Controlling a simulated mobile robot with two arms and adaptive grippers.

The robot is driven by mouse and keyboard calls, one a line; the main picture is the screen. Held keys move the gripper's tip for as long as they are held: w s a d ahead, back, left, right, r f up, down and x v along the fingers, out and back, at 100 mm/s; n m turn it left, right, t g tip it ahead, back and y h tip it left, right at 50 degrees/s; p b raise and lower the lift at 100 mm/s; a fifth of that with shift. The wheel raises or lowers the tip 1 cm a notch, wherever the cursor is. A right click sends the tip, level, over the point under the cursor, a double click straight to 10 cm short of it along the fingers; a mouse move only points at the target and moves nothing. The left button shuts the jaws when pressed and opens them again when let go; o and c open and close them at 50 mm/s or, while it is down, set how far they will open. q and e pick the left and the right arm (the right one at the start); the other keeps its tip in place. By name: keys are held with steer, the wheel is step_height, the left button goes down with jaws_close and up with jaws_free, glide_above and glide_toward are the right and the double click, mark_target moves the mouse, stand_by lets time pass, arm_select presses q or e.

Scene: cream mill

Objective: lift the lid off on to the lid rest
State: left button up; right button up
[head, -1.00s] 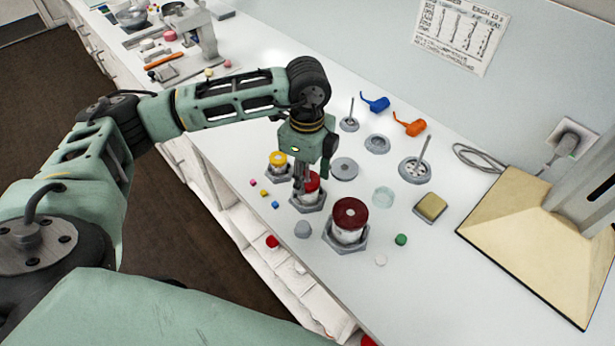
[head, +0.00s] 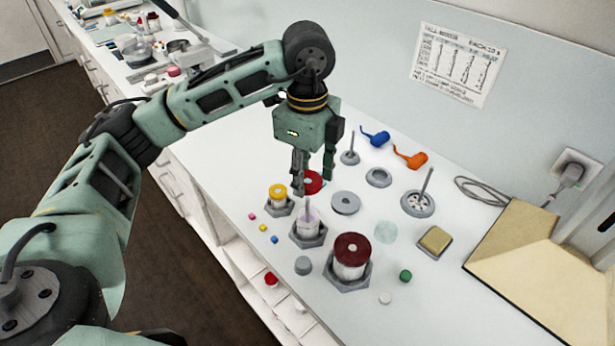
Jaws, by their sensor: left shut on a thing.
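My left gripper (head: 313,186) is shut on a red lid (head: 315,183) and holds it above the counter. Below it stands a jar (head: 308,226) in a grey hexagonal holder, its top uncovered and a thin upright rod showing at its mouth. The lid is apart from this jar. A flat grey disc (head: 346,203) and a grey ring (head: 378,177) lie to the right of the lid; I cannot tell which is the lid rest. My right gripper is not in view.
A rod stand (head: 418,202), a clear dish (head: 386,232) and a tan block (head: 434,242) are to the right. Blue (head: 377,137) and orange (head: 411,158) items lie behind.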

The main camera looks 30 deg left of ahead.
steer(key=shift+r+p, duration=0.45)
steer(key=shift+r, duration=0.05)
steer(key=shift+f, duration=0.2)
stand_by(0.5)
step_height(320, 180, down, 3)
steer(key=b, duration=0.3)
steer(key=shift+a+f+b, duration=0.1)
steer(key=shift+b, duration=0.2)
stand_by(0.4)
